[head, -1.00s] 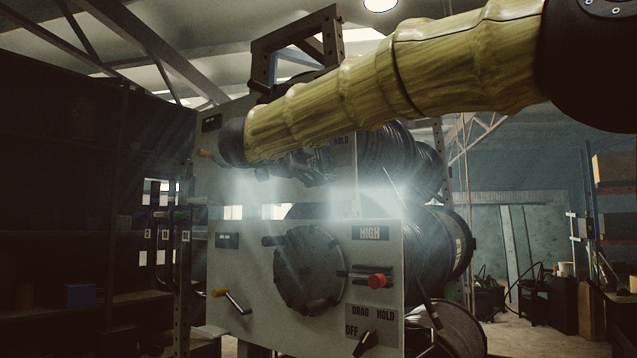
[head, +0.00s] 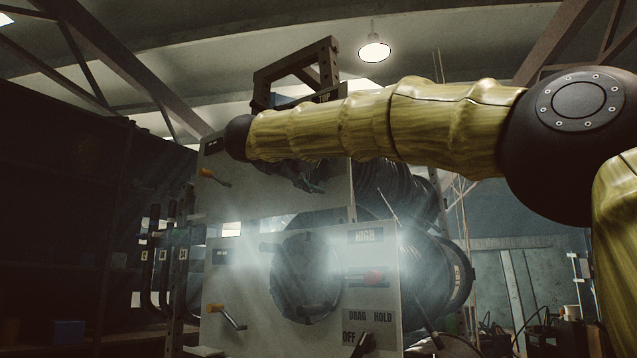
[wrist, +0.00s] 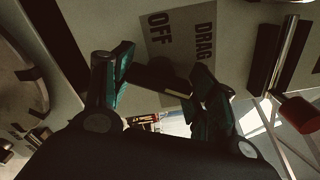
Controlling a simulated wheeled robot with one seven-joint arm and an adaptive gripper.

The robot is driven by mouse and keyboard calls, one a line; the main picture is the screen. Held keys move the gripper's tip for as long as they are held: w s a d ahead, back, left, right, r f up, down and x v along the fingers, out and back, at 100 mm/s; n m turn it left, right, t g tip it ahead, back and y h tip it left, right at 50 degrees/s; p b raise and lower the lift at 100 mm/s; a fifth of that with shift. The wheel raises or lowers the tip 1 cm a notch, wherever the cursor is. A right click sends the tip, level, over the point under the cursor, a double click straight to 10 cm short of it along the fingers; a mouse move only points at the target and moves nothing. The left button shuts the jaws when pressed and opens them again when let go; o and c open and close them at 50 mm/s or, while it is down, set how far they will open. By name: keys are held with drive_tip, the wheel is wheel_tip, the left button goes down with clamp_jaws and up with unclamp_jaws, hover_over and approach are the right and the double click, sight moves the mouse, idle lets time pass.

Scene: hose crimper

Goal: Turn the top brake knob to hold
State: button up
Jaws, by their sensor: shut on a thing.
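The top brake knob (wrist: 175,84) is a dark bar with a pale line near one end. In the wrist view it lies between the two fingers of my gripper (wrist: 163,70), which is shut on it. I cannot tell which word the knob points to. In the head view my gripper (head: 308,183) is small and dark against the upper panel (head: 240,205).
The lower panel (head: 235,300) has its own DRAG, HOLD and OFF label (head: 370,318) and knob (head: 360,345). Orange-handled cranks (head: 215,308) stick out at left. A red-ended lever (wrist: 298,114) is close to my gripper in the wrist view. Hose reels (head: 430,260) stand behind.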

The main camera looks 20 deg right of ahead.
drive_tip(key=shift+a+f+m, duration=0.1)
drive_tip(key=shift+m, duration=0.2)
drive_tip(key=o, duration=1)
drive_tip(key=shift+c, duration=0.2)
